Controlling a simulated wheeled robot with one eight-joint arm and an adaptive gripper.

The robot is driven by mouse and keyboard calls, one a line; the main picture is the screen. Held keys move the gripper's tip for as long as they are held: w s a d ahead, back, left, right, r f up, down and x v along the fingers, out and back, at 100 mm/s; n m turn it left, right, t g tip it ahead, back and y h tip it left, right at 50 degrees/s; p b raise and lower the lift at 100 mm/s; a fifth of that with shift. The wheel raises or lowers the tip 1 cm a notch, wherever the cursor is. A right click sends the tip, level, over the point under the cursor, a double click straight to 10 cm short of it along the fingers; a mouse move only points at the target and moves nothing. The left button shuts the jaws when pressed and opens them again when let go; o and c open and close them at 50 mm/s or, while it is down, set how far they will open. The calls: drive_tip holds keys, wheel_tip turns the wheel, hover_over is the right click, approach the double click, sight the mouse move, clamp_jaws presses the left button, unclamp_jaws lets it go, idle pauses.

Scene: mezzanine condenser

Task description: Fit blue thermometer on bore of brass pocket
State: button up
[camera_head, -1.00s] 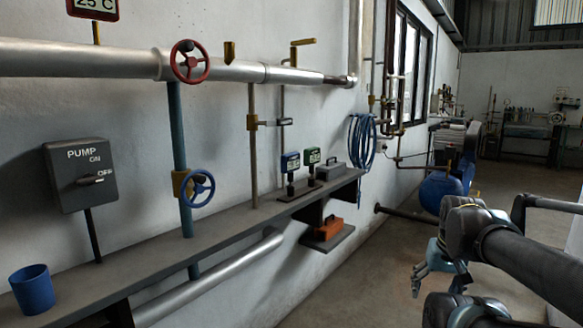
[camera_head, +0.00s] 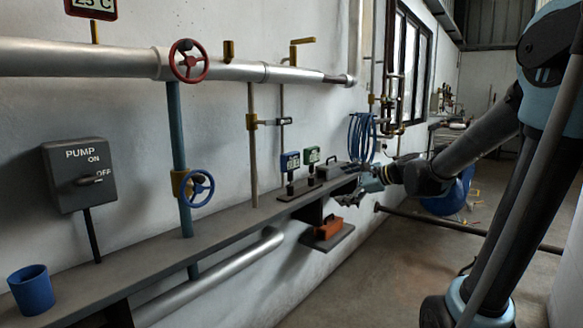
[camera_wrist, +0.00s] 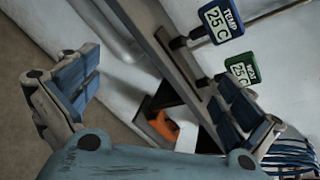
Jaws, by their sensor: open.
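The blue thermometer (camera_head: 290,161) stands upright on a dark holder on the shelf; its blue head with a "25 C" display also shows in the wrist view (camera_wrist: 221,18). A brass pocket (camera_head: 229,51) stands up from the silver pipe on the wall, left of the yellow-handled valve. Its bore is not visible from here. My gripper (camera_head: 358,193) is at the right end of the shelf, to the right of the thermometer. In the wrist view my gripper (camera_wrist: 160,98) has its fingers wide apart with nothing between them.
A green-framed gauge (camera_head: 312,156) stands just right of the blue thermometer. A grey box (camera_head: 331,170) sits on the shelf (camera_head: 222,219). An orange box (camera_head: 328,228) lies on a lower ledge. A blue handwheel (camera_head: 197,188) and hanging rod (camera_head: 253,150) are left.

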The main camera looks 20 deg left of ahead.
sight(293, 156)
drive_tip(key=w+a+r+m+t+y, duration=0.2)
drive_tip(key=w+a+r+m+y, duration=0.25)
drive_tip(key=w+a+m, duration=0.45)
drive_tip(key=shift+n+h, duration=0.25)
drive_tip(key=shift+n, duration=0.15)
drive_tip(key=x, duration=1.1)
drive_tip(key=w+r+x, duration=0.1)
drive_tip(key=x, duration=0.4)
drive_tip(key=shift+w, duration=0.25)
drive_tip(key=shift+c, duration=0.2)
drive_tip(key=c, duration=1)
